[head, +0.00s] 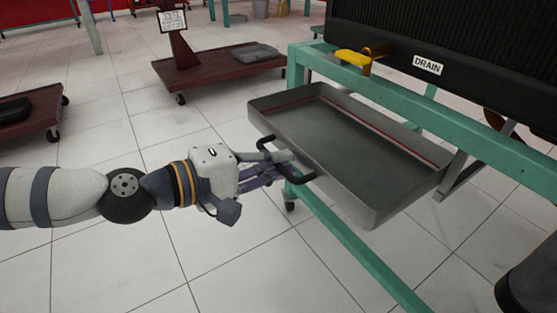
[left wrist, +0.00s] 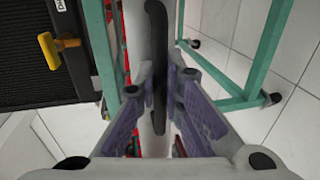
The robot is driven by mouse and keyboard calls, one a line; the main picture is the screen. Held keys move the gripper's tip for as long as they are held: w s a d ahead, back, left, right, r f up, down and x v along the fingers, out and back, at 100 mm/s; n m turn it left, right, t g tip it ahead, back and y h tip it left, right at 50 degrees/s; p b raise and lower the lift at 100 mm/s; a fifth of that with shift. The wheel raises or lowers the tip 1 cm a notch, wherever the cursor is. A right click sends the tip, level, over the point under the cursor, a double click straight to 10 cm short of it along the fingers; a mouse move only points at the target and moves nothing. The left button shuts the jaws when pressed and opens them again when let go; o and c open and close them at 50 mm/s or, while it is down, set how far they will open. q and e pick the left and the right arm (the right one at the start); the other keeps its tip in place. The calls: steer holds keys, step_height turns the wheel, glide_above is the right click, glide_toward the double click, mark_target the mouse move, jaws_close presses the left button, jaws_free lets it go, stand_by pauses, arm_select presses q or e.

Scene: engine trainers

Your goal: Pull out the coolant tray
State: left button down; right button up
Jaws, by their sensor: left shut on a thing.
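The coolant tray (head: 375,150) is a shallow grey metal pan with a thin red line inside its walls. In the head view it juts out of the green stand under the drain, and looks empty. A black bar handle (head: 298,172) is fixed to its near left wall. My left gripper (head: 284,167) is shut on this handle, coming from the left. In the left wrist view the handle (left wrist: 157,60) runs between the purple-padded fingers of the gripper (left wrist: 160,98). The part of the handle behind the fingers is hidden in the head view. My right gripper is not in view.
The green stand (head: 350,243) frames the tray, with a black unit labelled DRAIN (head: 428,65) and a yellow drain lever (head: 353,57) above. Dark red carts (head: 215,70) stand at the back left. The tiled floor left of the tray is clear.

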arm_select(q)
steer(key=c, duration=2)
jaws_free()
steer(key=shift+o, duration=0.2)
steer(key=v, duration=1.2)
